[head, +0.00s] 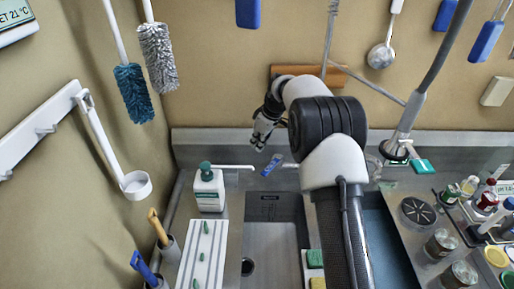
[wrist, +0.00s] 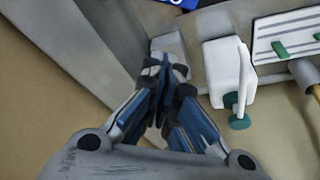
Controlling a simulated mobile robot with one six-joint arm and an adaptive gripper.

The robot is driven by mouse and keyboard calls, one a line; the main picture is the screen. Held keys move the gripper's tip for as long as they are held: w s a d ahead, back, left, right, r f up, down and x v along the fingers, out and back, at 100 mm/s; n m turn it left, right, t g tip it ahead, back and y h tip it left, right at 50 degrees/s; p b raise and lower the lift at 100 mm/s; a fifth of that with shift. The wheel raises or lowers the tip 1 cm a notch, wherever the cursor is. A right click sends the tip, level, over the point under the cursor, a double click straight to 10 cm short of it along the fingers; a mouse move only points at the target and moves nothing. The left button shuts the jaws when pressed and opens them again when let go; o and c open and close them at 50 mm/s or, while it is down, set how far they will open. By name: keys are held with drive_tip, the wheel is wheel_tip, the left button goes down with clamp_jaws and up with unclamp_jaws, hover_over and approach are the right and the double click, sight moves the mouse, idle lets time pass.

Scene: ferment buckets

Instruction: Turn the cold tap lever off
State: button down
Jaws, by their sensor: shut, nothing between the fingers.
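A blue lever (head: 272,164) with a pale mark on it, which looks like the cold tap lever, stands behind the sink's back edge in the head view. It is tilted, its upper end leaning right. My gripper (head: 259,143) is just above and left of it, pointing down, apart from it in the picture. In the wrist view my gripper (wrist: 168,75) is shut and empty, its dark fingertips together. A blue piece with white marks (wrist: 178,2) is cut off at that view's top edge; I cannot tell if it is the lever. The tap body is largely hidden by my arm.
A white soap bottle (head: 208,190) with a green pump stands left of the lever; it also shows in the wrist view (wrist: 221,72). The steel sink (head: 270,240) is in front. A white rack (head: 202,255) lies left. Jars (head: 440,243) stand right.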

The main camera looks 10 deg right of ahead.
sight(272, 165)
wheel_tip(272, 165, down, 9)
drive_tip(key=b, duration=0.1)
drive_tip(key=shift+s+d+r, duration=0.2)
drive_tip(key=shift+s+d, duration=0.1)
drive_tip(key=shift+s, duration=0.05)
idle(0.3)
drive_tip(key=shift+s, duration=0.1)
